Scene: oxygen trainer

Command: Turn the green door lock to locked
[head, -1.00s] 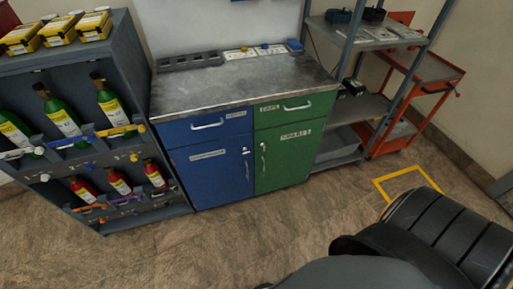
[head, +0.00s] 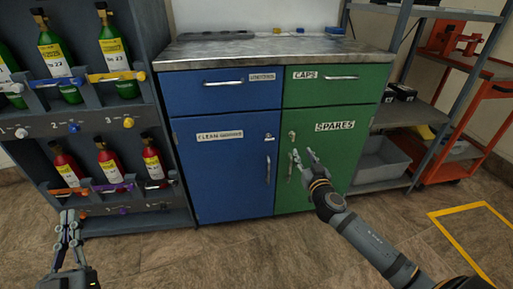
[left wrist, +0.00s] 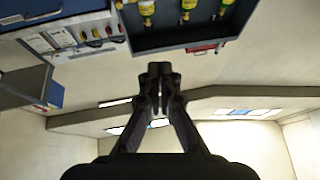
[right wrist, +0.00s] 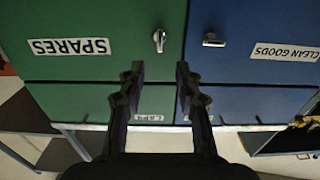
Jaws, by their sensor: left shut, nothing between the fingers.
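The green door (head: 325,182), labelled SPARES, is closed. Its small silver lock (head: 292,134) sits near the upper left corner, above the handle. In the right wrist view the lock (right wrist: 159,40) appears as a metal turn piece, its long side roughly upright; its marking cannot be read. My right gripper (head: 304,156) is open and empty, in front of the door just below and right of the lock. In the right wrist view its fingers (right wrist: 160,70) point toward the lock, apart from it. My left gripper (head: 70,222) is shut and empty, low before the bottle rack.
The blue door (head: 222,175) beside it has its own lock (head: 269,136). Drawers lie above both doors under a metal worktop (head: 215,54). A bottle rack (head: 110,113) stands left, grey shelving (head: 409,112) and an orange cart (head: 468,100) right. Floor before the cabinet is clear.

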